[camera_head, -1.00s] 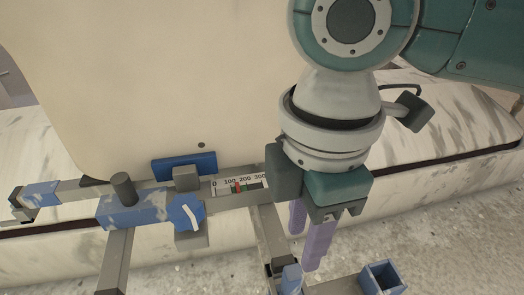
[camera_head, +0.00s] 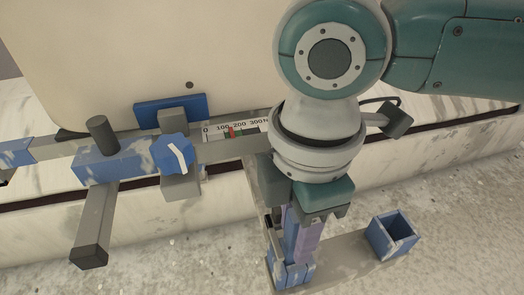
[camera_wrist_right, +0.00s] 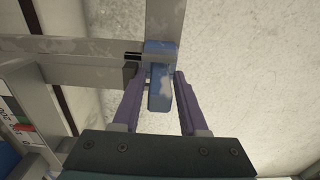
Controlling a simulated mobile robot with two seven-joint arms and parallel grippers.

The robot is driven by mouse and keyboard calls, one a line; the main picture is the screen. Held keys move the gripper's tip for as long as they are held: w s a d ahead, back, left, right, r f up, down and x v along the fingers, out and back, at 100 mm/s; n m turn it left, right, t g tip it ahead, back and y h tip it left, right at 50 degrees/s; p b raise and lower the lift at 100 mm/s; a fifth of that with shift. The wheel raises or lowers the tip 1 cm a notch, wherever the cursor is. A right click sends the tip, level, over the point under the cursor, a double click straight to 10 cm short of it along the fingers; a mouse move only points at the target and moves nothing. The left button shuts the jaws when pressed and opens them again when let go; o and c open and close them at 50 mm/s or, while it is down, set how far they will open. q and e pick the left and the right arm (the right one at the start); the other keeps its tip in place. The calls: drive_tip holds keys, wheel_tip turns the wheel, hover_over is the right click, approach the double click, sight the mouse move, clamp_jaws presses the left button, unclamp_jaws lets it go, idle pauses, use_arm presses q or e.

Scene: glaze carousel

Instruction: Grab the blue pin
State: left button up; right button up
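The blue pin (camera_wrist_right: 159,96) stands up from a blue block at the end of the grey bar, in the right wrist view. In the head view, the pin (camera_head: 291,228) is partly hidden by my right gripper (camera_head: 297,240). Its two purple fingers reach down on either side of the pin. In the right wrist view, my right gripper (camera_wrist_right: 160,80) is open around the pin, with narrow gaps on both sides. My left gripper is in neither view.
A blue open box (camera_head: 393,235) sits on the grey plate, right of the pin. A blue clamp with a knob (camera_head: 172,154) and a scale strip (camera_head: 234,131) lie on the rail to the left. A large cream panel (camera_head: 150,50) stands behind.

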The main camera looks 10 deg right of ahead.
clamp_jaws()
idle(0.5)
